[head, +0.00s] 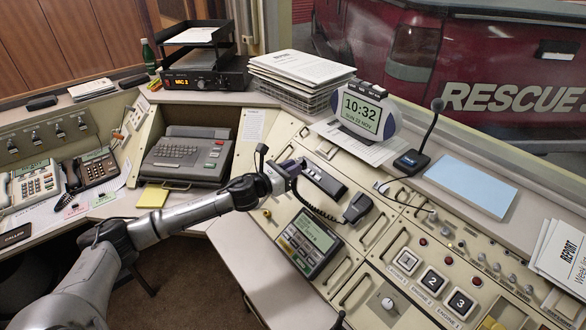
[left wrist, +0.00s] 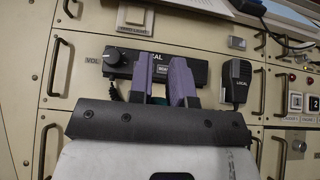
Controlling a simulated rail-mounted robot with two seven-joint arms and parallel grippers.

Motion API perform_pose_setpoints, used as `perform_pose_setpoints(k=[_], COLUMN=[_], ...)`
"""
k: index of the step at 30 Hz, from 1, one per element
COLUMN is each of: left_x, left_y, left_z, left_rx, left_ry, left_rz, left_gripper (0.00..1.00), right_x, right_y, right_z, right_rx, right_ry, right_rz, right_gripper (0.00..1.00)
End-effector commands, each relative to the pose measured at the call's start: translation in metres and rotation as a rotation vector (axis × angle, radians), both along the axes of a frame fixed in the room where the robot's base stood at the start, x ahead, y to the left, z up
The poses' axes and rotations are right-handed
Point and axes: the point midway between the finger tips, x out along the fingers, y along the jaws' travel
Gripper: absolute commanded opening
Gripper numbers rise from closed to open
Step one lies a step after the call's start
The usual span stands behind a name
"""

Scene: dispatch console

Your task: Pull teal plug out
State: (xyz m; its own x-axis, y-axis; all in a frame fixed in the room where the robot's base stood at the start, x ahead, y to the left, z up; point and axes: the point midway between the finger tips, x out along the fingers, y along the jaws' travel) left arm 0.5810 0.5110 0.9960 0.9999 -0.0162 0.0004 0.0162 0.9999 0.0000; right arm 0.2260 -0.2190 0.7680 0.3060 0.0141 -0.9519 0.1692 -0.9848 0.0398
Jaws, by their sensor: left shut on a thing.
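My left gripper (head: 293,168) reaches from the left to the black radio unit (head: 324,181) on the sloped console panel. In the left wrist view, its two purple fingers (left wrist: 163,84) are in front of the same radio (left wrist: 122,62), right of its volume knob. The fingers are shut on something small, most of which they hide. I cannot tell whether the plug is still seated. My right gripper is not in view.
A hand microphone (head: 357,207) on a coiled cord hangs right of the radio. A tilted display unit (head: 309,243) stands below. Metal pull handles (head: 376,230) and numbered buttons (head: 433,281) stick up from the panel. A clock (head: 362,109) and desk microphone (head: 411,161) stand behind.

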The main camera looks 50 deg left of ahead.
Motion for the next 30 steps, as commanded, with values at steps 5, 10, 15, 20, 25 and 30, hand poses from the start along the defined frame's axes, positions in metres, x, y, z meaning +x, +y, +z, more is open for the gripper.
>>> perform_pose_setpoints(k=[5, 10, 15, 20, 25, 30], left_x=[-0.002, -0.002, -0.003, -0.008, -0.015, -0.021], left_y=[0.0, 0.0, 0.0, 0.0, 0.0, 0.0], left_z=[0.003, 0.003, 0.005, 0.015, 0.026, 0.034], left_rx=[0.001, 0.001, 0.001, 0.0, 0.0, 0.0], left_ry=[0.001, 0.001, 0.001, 0.001, 0.002, 0.002], left_rz=[0.0, 0.0, 0.0, 0.0, 0.0, 0.0], left_gripper=[0.0, 0.0, 0.0, 0.0, 0.0, 0.0], right_x=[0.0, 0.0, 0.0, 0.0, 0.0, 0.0], right_y=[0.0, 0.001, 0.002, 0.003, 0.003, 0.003], right_z=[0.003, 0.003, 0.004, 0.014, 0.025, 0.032], right_rx=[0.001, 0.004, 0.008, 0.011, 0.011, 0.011], right_ry=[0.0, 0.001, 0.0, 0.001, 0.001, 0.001], right_rz=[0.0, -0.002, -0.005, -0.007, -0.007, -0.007], right_gripper=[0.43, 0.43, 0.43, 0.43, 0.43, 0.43])
